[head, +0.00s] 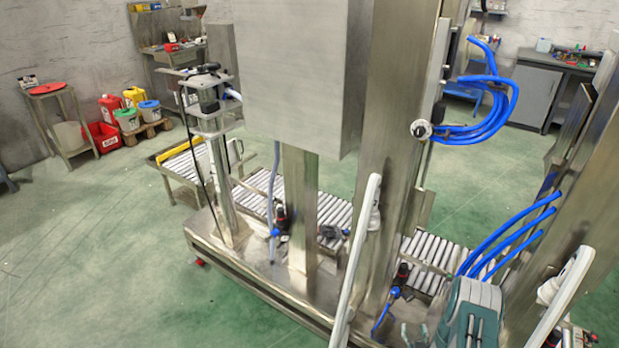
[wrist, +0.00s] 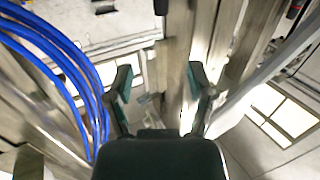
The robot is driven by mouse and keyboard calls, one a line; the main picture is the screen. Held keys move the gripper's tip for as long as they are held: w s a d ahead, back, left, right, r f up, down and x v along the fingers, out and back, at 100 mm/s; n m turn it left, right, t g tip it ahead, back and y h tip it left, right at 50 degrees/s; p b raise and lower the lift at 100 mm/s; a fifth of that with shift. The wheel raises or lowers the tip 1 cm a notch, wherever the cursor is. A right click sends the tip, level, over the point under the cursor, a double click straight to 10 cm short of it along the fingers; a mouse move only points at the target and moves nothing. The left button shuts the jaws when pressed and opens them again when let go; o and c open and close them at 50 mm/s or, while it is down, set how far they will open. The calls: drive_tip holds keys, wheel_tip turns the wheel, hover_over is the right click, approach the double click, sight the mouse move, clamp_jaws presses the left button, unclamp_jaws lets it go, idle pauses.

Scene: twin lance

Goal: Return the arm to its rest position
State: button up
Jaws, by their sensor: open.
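My gripper (wrist: 159,72) shows in the wrist view with its two dark green fingers spread apart and nothing between them. Beyond the fingers are blurred metal posts and pale wall panels. In the head view a teal and grey part of my arm's end is at the lower right, cut by the bottom edge, close to the steel machine frame (head: 393,150). The rest of my arm is mostly out of view.
Blue hoses (head: 490,105) loop from the frame; others (head: 510,235) pass just above my arm's end. Blue hoses (wrist: 65,50) also run left of the fingers in the wrist view. A roller conveyor (head: 335,215) crosses behind the posts. Green floor (head: 90,250) is clear at left.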

drive_tip(key=w+a+r+g, duration=0.1)
drive_tip(key=w+r, duration=0.2)
drive_tip(key=r, duration=0.5)
drive_tip(key=w+a+r+n+g, duration=0.15)
drive_tip(key=w+r, duration=0.25)
drive_tip(key=r, duration=0.4)
drive_tip(key=w+r+g, duration=0.2)
drive_tip(key=w+r, duration=0.1)
drive_tip(key=r, duration=0.5)
drive_tip(key=s+a+r+g, duration=0.1)
drive_tip(key=s+a+r, duration=0.25)
drive_tip(key=r, duration=0.35)
drive_tip(key=s+a+r+g, duration=0.2)
drive_tip(key=s+r, duration=0.2)
drive_tip(key=r, duration=0.4)
drive_tip(key=s+a+r+g, duration=0.1)
drive_tip(key=s+a+r, duration=0.1)
drive_tip(key=s, duration=0.7)
drive_tip(key=s+a+r+g+y, duration=0.1)
drive_tip(key=s+a+r+g, duration=0.1)
drive_tip(key=s, duration=0.7)
drive_tip(key=s+a+r+g, duration=0.1)
drive_tip(key=s+a+r, duration=0.3)
drive_tip(key=s, duration=0.6)
drive_tip(key=shift+a+r+y, duration=0.25)
drive_tip(key=shift+r+y, duration=0.15)
drive_tip(key=shift+r, duration=0.3)
drive_tip(key=shift+m, duration=0.25)
